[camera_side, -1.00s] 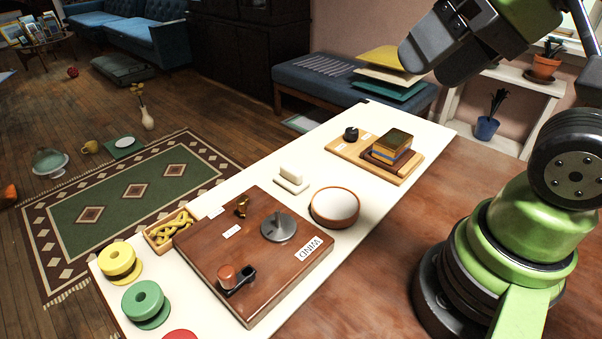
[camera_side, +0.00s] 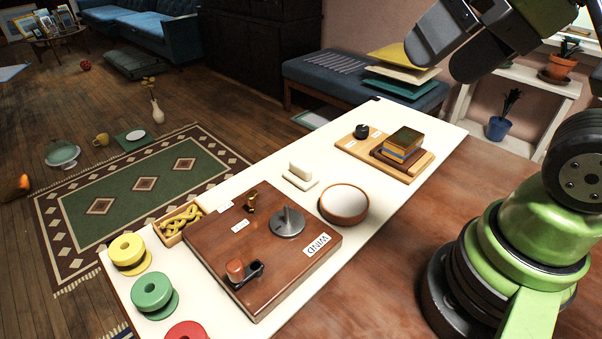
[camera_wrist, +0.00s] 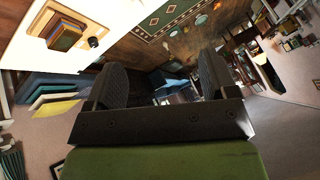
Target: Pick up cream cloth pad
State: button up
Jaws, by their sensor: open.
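A small cream block on a flat cream base (camera_side: 300,175), which may be the cream cloth pad, stands on the white table between the brown wooden board and the round dish. I cannot tell its material. A flat cream sheet (camera_side: 410,72) also lies between a yellow and a green one at the blue bench; a similar stack shows in the wrist view. My gripper (camera_side: 438,58) is high at the upper right of the side view, well apart from the cream block. In the wrist view my gripper (camera_wrist: 161,78) is open, with nothing between its fingers.
The brown board (camera_side: 262,262) carries a metal disc, a crank and a WIND label. A round dish (camera_side: 344,203) is right of the cream block. A wooden tray with stacked boxes (camera_side: 402,142) stands farther back. Yellow, green and red spools (camera_side: 152,292) line the front left.

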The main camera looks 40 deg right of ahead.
jog(key=w+n+g, duration=0.1)
jog(key=w+g, duration=0.1)
jog(key=w, duration=0.7)
jog(key=n+g+h, duration=0.2)
jog(key=g, duration=0.2)
send_over(301, 163)
jog(key=s, duration=0.1)
notch_tip(301, 163, down, 15)
jog(key=shift+n+g, duration=0.5)
jog(key=shift+g, duration=0.1)
jog(key=f, duration=0.6)
jog(key=w+f, duration=0.1)
jog(key=f, duration=0.2)
jog(key=shift+a+f, duration=0.15)
jog(key=shift+a, duration=0.05)
notch_tip(301, 163, down, 6)
jog(key=shift+d+r, duration=0.1)
jog(key=shift+d, duration=0.05)
jog(key=c, duration=1)
